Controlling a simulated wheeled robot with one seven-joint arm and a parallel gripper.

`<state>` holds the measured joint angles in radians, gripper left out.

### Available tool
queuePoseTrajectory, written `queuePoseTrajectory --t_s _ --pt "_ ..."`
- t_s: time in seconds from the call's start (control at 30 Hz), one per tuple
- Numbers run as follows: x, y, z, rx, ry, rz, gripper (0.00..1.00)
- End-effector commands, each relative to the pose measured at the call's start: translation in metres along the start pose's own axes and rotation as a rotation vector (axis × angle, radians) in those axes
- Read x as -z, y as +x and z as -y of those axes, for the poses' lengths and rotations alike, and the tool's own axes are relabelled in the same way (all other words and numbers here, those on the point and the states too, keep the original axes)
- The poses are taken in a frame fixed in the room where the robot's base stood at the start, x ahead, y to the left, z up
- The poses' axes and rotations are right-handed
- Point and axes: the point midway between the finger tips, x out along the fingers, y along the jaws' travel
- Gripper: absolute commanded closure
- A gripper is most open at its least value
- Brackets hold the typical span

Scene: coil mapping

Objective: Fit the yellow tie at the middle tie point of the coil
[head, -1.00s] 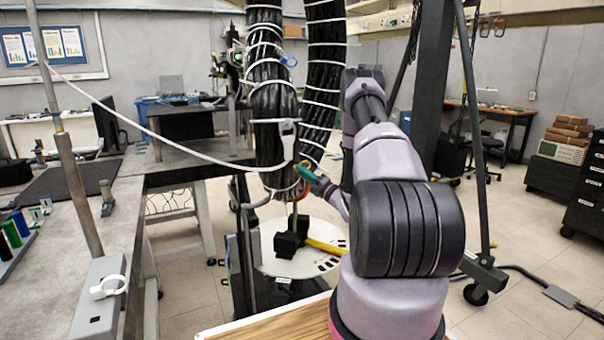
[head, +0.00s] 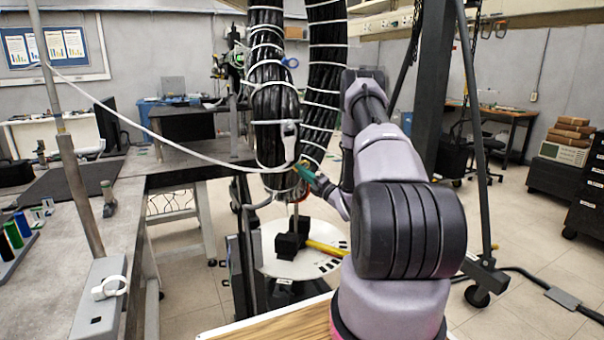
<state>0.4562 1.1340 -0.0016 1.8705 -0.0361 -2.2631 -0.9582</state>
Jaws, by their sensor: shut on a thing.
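The coil (head: 273,100) is a thick black cable bundle hanging in the middle of the head view, with white bands around it at several heights. My gripper (head: 303,171), with green fingers, is at the lower right side of the coil. It is shut on a small yellow-orange piece (head: 297,165), which I take to be the yellow tie. This piece is against or very close to the coil; I cannot tell whether it goes around it. A blue tie (head: 291,62) shows higher on the coil's right side. My arm hides part of the area to the right.
A white round table (head: 275,265) below the coil carries a black block (head: 287,246) and a yellow bar (head: 326,248). A workbench (head: 105,205) stands at left with colored spools (head: 13,234). A dark stand post (head: 432,90) rises at right. Open floor lies beyond.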

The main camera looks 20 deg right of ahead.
Motion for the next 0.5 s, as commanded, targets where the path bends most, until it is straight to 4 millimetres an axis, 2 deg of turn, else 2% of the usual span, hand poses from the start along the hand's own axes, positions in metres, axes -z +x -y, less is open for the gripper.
queuePoseTrajectory --t_s 0.37,0.4,0.47,0.5 --pt "-0.0001 0.0014 -0.0006 -0.002 0.000 0.000 1.00" --pt "-0.0001 0.0015 -0.0006 -0.002 0.000 0.000 0.74" --pt "-0.0001 0.0014 -0.0006 -0.002 -0.001 0.000 0.51" --pt "-0.0001 0.0013 -0.0006 -0.002 0.000 0.000 0.47"
